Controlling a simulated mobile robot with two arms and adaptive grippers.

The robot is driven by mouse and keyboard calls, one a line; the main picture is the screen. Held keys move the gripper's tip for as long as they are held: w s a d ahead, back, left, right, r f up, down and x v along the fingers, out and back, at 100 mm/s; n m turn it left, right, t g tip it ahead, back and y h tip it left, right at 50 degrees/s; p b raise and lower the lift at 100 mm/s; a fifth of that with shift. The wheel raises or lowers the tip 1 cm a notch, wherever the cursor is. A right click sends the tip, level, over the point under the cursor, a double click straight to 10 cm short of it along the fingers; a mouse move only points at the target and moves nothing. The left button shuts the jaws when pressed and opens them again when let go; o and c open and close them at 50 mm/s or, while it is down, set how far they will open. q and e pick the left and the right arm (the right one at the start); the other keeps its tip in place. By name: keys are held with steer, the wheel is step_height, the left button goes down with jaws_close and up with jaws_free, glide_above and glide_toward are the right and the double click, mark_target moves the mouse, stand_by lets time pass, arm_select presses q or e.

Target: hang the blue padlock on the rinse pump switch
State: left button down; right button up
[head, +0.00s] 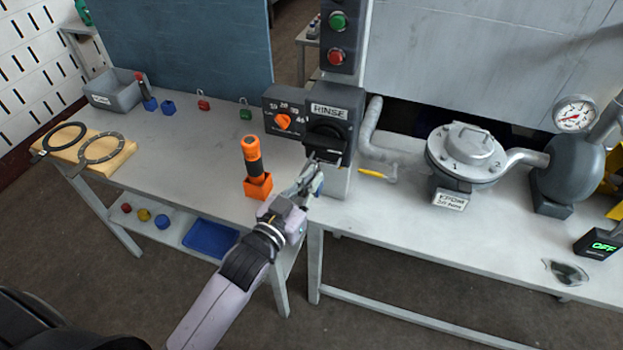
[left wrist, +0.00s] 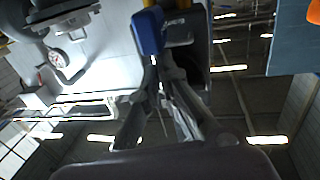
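The rinse pump switch is the dark box labelled RINSE (head: 331,112), with a black handle, on a grey post. My left gripper (head: 312,182) is just below and in front of it. The blue padlock (left wrist: 148,32) shows at the fingertips of my left gripper (left wrist: 155,65) in the left wrist view, and the fingers close together on it. In the head view only a small bit of blue (head: 318,186) shows at the fingers. A dark part lies right beside the padlock in the wrist view. I cannot tell whether its shackle is through the switch. My right gripper is out of view.
An orange flashlight (head: 252,154) stands in an orange holder left of my gripper. A red padlock (head: 204,104) and a green padlock (head: 245,114) are at the back of the bench.

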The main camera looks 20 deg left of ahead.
mark_target(317, 165)
arm_select(q)
steer(key=shift+w, duration=0.15)
steer(key=shift+a+x, duration=0.2)
steer(key=shift+x, duration=0.6)
steer(key=shift+a+x, duration=0.15)
steer(key=shift+x, duration=0.65)
steer(key=shift+w+r, duration=0.15)
steer(key=shift+w+r+p, duration=0.1)
steer(key=shift+r+p, duration=0.25)
steer(key=shift+p, duration=0.05)
stand_by(0.5)
steer(key=shift+f, duration=0.2)
